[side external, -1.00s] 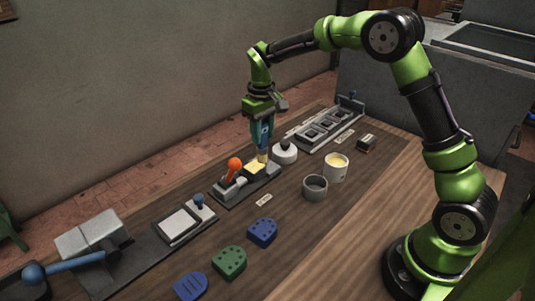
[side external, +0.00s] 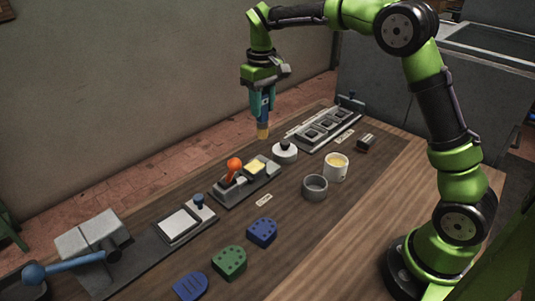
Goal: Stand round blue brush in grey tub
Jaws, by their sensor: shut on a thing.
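My gripper (side external: 263,92) is shut on the round blue brush (side external: 263,116) and holds it upright in the air, tan bristles down. The brush hangs above the bench, over the back end of the grey fixture with the orange-knobbed lever (side external: 234,165). A pale yellow pad (side external: 256,167) shows on that fixture below. The grey tub (side external: 315,188) stands on the bench to the right of the fixture and nearer the camera. Its top is open, and its inside looks empty.
A white cup with yellow contents (side external: 336,167) stands right behind the tub. A round white thing with a black knob (side external: 285,152) is left of the cup. Blue and green heel-shaped pieces (side external: 229,262) lie in front. Bare wood lies right of the tub.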

